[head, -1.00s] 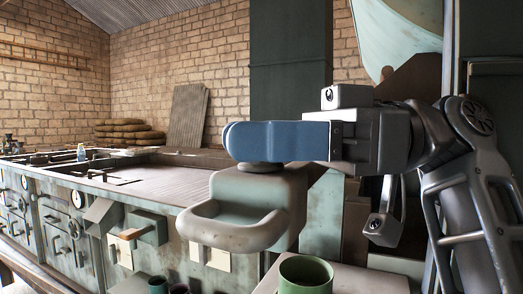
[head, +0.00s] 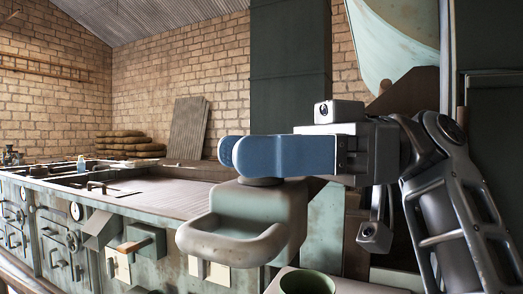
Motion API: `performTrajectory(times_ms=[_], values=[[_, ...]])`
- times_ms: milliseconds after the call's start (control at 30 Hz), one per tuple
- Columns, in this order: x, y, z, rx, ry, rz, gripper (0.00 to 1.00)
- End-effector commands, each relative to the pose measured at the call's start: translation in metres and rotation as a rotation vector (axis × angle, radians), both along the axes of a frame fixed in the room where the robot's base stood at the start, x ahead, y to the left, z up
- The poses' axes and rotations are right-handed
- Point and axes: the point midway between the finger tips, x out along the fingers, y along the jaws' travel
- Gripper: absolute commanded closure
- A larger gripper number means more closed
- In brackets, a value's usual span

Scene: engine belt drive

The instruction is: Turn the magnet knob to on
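My gripper (head: 233,151) points left across the picture, seen from the side, with its two blue fingers nearly overlapping. It is just above a dark round piece (head: 261,182) on top of a grey-green box (head: 258,203) with a thick looped handle (head: 226,241). This round piece may be the magnet knob; its markings are not visible. The fingers hide its upper part, and I cannot tell whether they grip it.
A long worn metal bench (head: 160,196) with dials, levers and boxes on its front runs to the left. A green cup (head: 307,283) stands at the bottom, near the box. A dark column (head: 290,70) and a brick wall (head: 170,60) are behind.

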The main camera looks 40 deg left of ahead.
Motion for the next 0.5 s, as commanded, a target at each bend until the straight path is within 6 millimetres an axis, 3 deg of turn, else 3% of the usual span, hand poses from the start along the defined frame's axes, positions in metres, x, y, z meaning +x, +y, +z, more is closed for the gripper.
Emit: performTrajectory(times_ms=[333, 500], values=[[0.0, 0.0, 0.003, 0.001, -0.001, -0.001, 0.46], [0.0, 0.0, 0.024, 0.002, -0.003, 0.0, 0.46]])
